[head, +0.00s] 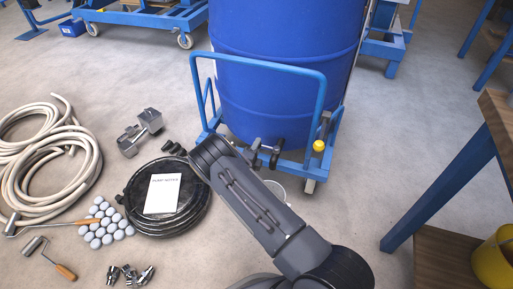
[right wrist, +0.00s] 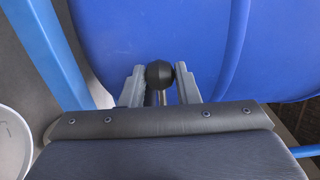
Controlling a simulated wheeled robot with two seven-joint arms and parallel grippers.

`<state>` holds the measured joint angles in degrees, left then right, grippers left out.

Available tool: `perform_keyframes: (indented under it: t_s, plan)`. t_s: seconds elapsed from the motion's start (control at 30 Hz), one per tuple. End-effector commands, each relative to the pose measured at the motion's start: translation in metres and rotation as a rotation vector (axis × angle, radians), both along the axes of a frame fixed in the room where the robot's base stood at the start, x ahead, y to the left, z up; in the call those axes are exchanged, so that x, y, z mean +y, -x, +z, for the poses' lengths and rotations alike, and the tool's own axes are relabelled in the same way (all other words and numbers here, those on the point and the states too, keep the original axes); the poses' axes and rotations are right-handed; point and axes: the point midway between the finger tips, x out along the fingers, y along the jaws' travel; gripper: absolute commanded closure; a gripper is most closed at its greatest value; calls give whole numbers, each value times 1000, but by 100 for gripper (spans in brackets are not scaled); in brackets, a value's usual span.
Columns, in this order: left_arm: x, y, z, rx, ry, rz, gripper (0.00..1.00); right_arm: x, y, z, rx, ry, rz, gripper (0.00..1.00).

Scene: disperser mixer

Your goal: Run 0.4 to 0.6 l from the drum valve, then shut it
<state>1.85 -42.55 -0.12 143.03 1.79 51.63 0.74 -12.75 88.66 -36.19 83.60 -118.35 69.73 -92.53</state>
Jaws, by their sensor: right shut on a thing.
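The blue drum (head: 285,60) stands upright on a blue wheeled cart (head: 262,64). My right gripper (head: 265,153) is at the drum's lower front, with its arm reaching up from the bottom of the head view. In the right wrist view, my right gripper (right wrist: 160,78) is shut on a round black knob (right wrist: 159,73), which looks like the drum valve's handle. The valve body and outlet are hidden. A pale bucket (head: 275,188) is partly hidden behind my arm; it also shows in the right wrist view (right wrist: 12,145). Its liquid level cannot be read. My left gripper is not in view.
Left on the floor lie a beige hose coil (head: 70,160), a black hose coil (head: 150,222) with a paper sheet (head: 163,194), and several pale balls (head: 100,228). A wooden bench (head: 497,115) and yellow bucket (head: 493,262) stand right. Floor between cart and bench is clear.

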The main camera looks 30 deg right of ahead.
Motion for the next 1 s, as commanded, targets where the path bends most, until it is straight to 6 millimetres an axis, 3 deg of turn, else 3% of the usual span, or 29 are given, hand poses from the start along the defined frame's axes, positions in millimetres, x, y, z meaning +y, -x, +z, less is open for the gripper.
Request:
perform_keyframes:
  t_s: [0.1,0.27,0.63,1.0]
  plan:
    - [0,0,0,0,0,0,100,0,0,0,0,0,0,100]
    - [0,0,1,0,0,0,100,1,1,0,1,1,6,100]
    - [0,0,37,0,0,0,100,10,19,3,6,5,265,100]
    - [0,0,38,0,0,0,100,12,21,0,-1,-1,309,100]
